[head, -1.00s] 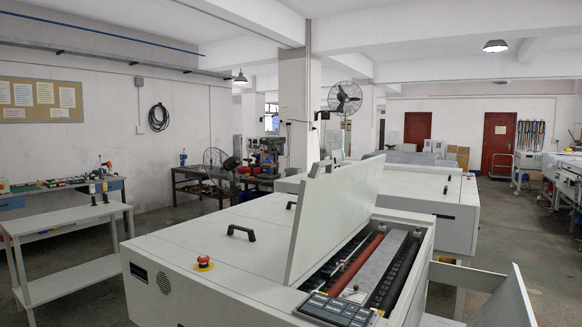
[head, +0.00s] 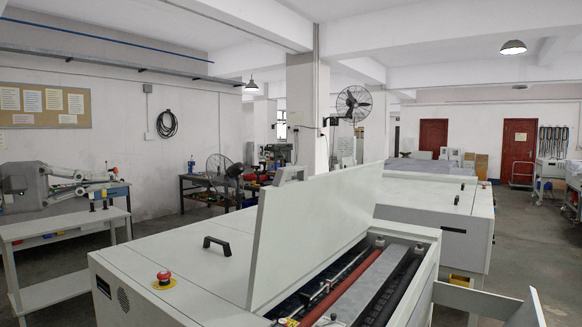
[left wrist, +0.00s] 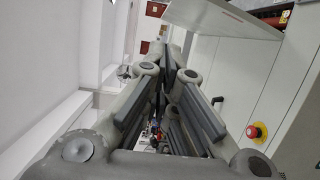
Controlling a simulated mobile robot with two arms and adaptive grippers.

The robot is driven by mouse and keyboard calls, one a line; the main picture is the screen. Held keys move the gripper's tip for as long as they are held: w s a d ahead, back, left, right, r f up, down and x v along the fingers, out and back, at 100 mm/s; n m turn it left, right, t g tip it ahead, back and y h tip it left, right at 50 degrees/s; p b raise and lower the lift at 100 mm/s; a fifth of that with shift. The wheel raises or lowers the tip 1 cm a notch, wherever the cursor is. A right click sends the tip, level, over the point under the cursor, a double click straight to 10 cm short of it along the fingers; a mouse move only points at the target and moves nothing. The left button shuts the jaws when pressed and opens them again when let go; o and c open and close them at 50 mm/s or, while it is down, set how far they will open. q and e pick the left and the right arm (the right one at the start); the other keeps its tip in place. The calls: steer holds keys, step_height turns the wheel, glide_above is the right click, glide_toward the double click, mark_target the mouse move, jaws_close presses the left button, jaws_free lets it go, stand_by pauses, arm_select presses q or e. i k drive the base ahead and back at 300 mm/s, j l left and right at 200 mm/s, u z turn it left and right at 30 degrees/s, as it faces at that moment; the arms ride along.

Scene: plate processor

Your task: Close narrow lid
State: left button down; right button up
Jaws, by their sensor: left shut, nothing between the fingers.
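The narrow lid (head: 312,228) is a flat white panel. It stands raised and tilted on the white plate processor (head: 140,262), beside an open bay. In the bay show a red roller (head: 340,288) and a grey strip. The lid also shows at the top right of the left wrist view (left wrist: 228,20). My left gripper (head: 110,176) is at the far left of the head view, well away from the lid and touching nothing I can see. Its fingers also fill the middle of the left wrist view (left wrist: 167,65), shut and empty. My right gripper is not in view.
A red emergency button (head: 164,281) and a black handle (head: 216,244) stick up from the machine's top. A white side table (head: 62,228) stands at the left. A second white machine (head: 440,200) stands behind the bay. Floor shows between table and processor.

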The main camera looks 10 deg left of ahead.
mark_target(301, 223)
steer(key=i+l, duration=0.7)
